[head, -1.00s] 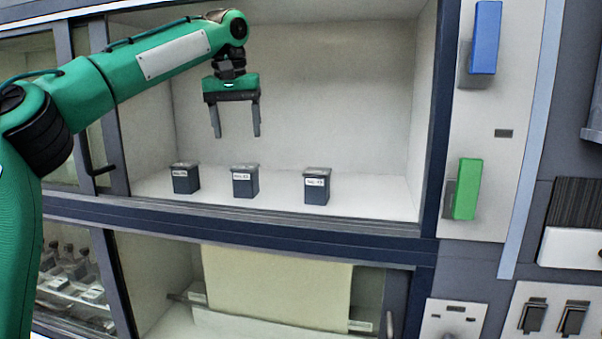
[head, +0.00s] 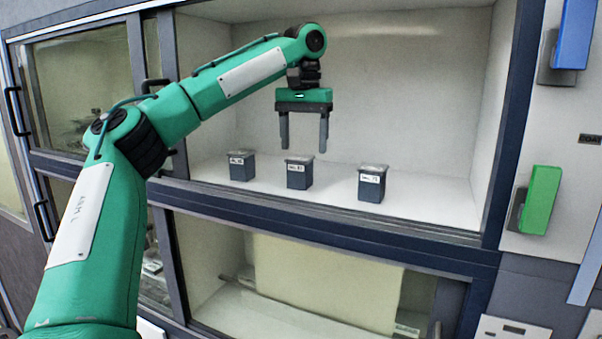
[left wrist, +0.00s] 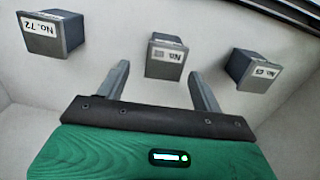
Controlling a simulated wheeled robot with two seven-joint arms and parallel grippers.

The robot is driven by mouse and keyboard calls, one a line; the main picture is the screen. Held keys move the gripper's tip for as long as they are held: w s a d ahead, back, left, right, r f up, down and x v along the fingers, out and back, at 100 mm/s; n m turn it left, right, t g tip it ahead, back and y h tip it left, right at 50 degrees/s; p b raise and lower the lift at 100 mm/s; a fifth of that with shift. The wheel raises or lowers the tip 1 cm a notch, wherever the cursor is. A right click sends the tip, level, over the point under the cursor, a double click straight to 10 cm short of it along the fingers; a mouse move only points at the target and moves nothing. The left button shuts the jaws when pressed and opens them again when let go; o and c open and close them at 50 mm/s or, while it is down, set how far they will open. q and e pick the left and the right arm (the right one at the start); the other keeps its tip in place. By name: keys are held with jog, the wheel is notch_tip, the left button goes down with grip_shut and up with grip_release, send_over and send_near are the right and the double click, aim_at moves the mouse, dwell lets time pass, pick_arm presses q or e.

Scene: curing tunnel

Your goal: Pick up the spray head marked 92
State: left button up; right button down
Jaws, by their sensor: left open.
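Three dark grey box-shaped pieces with pale tops and white number labels stand in a row in the upper bay: left (head: 241,168), middle (head: 299,178) and right (head: 371,187). The right one reads 72, clearest at the left of the left wrist view (left wrist: 64,40). The middle label (left wrist: 165,55) and the other outer label (left wrist: 262,72) are too small or blurred to read surely, so I cannot tell which is 92. My left gripper (head: 303,146) is open and empty, fingers down, just above the middle piece. My right gripper is out of view.
The pieces stand on the pale bay floor (head: 430,208) with gaps between them. A dark front rail (head: 330,222) runs below, and a dark post (head: 512,125) bounds the bay at right. A green block (head: 541,200) and a blue block (head: 573,35) are on the right panel.

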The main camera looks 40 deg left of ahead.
aim_at(299, 157)
pick_arm(q)
jog(key=shift+f, duration=0.45)
jog(key=f, duration=0.3)
jog(key=shift+s+a+f, duration=0.1)
jog(key=shift+s+a, duration=0.15)
jog(key=shift+s, duration=0.15)
jog(key=shift+w+f, duration=0.15)
jog(key=shift+f, duration=0.8)
jog(key=shift+r, duration=0.1)
jog(key=c, duration=1.2)
jog(key=shift+r, duration=0.1)
